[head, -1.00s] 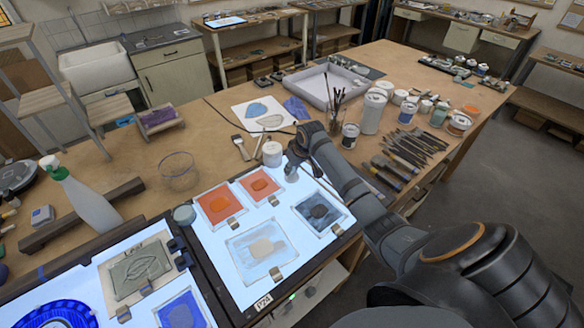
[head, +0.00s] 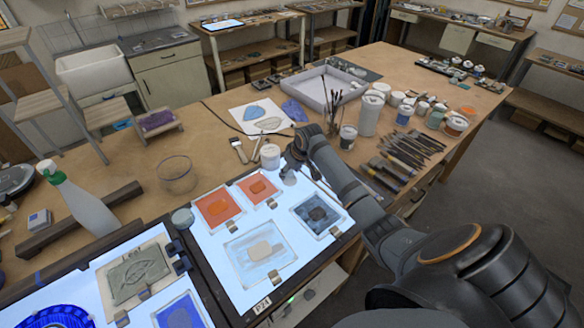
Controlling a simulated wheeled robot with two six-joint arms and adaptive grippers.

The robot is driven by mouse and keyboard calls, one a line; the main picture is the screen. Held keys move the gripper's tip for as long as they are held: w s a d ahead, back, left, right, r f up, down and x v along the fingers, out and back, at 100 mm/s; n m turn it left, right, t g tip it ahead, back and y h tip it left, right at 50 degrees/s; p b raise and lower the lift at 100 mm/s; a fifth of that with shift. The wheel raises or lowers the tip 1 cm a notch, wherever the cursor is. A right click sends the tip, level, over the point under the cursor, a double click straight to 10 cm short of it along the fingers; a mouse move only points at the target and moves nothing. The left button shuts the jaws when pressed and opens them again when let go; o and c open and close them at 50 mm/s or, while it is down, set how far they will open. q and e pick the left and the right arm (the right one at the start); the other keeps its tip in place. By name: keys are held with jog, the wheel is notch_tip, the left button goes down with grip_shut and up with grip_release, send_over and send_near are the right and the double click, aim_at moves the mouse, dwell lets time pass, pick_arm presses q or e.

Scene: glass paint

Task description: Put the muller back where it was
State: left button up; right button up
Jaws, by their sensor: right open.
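My right gripper (head: 292,164) is above the back right part of the lit panel, beside a white jar. It is open, but its fingers are small, dark and partly hidden by my own wrist. Just below the fingertips is a small pale grey piece (head: 289,178), which looks like the muller. I cannot tell whether the fingers touch it. It appears upright at the panel, between an orange glass tile (head: 258,187) and a dark glass tile (head: 319,214). My left gripper is not in view.
The lit panel (head: 213,252) also bears a red-orange tile (head: 217,207) and a large pale tile (head: 261,252). The white jar (head: 270,157) stands close left of my gripper. Brushes in a holder (head: 333,125), several jars and tools (head: 404,153) crowd the right.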

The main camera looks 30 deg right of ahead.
jog(key=v, duration=1.1)
jog(key=shift+r, duration=0.3)
jog(key=shift+s+a, duration=0.1)
jog(key=shift+s, duration=0.05)
